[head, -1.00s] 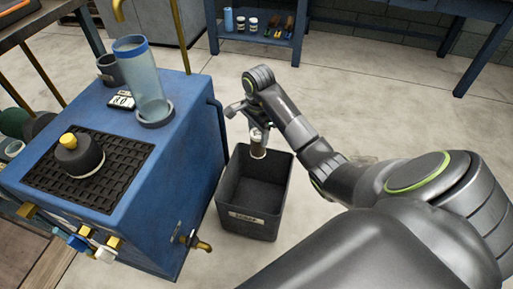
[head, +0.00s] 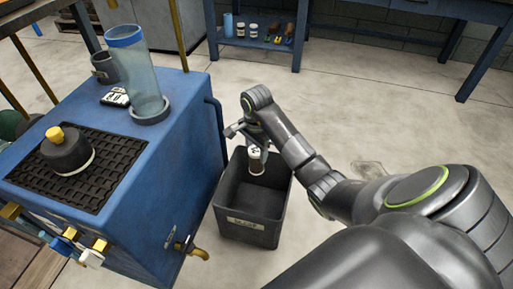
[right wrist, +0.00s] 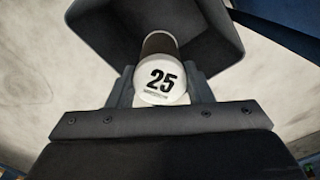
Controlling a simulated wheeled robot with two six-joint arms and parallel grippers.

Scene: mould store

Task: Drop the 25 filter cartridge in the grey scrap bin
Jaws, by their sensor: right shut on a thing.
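The filter cartridge (head: 255,161) is white with a darker band. Its white end with a black 25 faces the right wrist view (right wrist: 161,84). My right gripper (head: 251,146) is shut on it and holds it upright at the bin's far edge, over the opening. The grey scrap bin (head: 247,231) is a dark, open box on the floor with a label on its front; its inside looks empty. In the right wrist view the bin (right wrist: 100,50) lies beyond the cartridge. My left gripper is not in view.
A blue cabinet (head: 178,125) stands close left of the bin, with a brass tap (head: 190,248) on its side. On it are a clear cylinder (head: 137,80) and a black cap with a yellow knob (head: 66,150). A blue shelf (head: 262,45) stands behind. Floor to the right is open.

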